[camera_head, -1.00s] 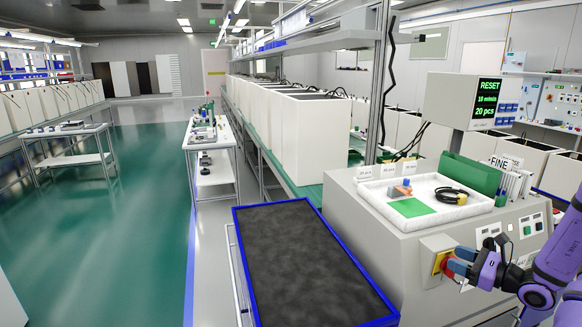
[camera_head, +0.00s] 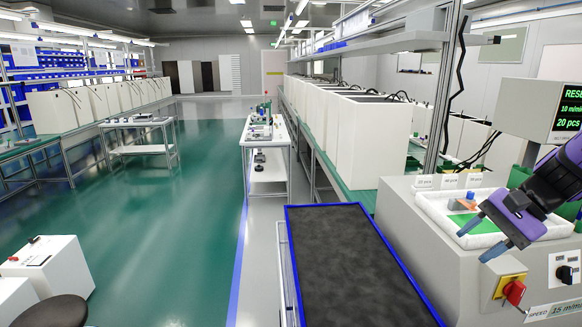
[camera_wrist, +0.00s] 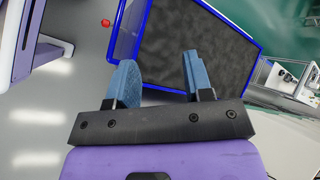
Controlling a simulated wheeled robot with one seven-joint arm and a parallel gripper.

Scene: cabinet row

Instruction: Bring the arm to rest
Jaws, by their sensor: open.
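My gripper (camera_head: 481,239) is at the right in the head view, at the end of my purple arm. Its two blue fingers stand apart with nothing between them; they also show in the wrist view (camera_wrist: 160,78). It hangs in front of the white tray (camera_head: 434,203) on the grey machine, above and left of the red rotary switch (camera_head: 514,291) on its yellow plate. The fingers look clear of the switch. My forearm hides part of the tray and machine top.
A blue-rimmed cart with a dark mat (camera_head: 360,265) stands left of the machine. A display (camera_head: 566,110) stands above it. White bins (camera_head: 372,143) line the bench behind. A dark round stool (camera_head: 52,312) is at lower left. Green floor (camera_head: 185,215) is open at left.

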